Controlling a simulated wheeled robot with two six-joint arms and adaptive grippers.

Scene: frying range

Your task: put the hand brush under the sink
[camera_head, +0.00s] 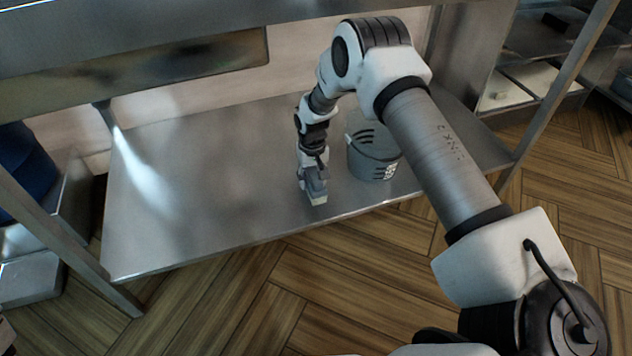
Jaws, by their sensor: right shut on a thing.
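My right arm reaches in from the right to the steel shelf (200,205) under the sink (140,75). My right gripper (314,183) points down over the shelf, near its front edge, just left of a grey bucket. It is shut on the hand brush (318,199), of which only a small pale end shows below the fingers. The rest of the brush is hidden by the gripper. The brush is at or very close to the shelf surface; I cannot tell whether it touches. My left gripper is not in view.
The grey bucket (372,158) stands on the shelf close to the right of my gripper. The shelf's left side is bare. Shelf legs stand at left (60,235) and right (560,85). The wooden floor (330,290) in front is clear.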

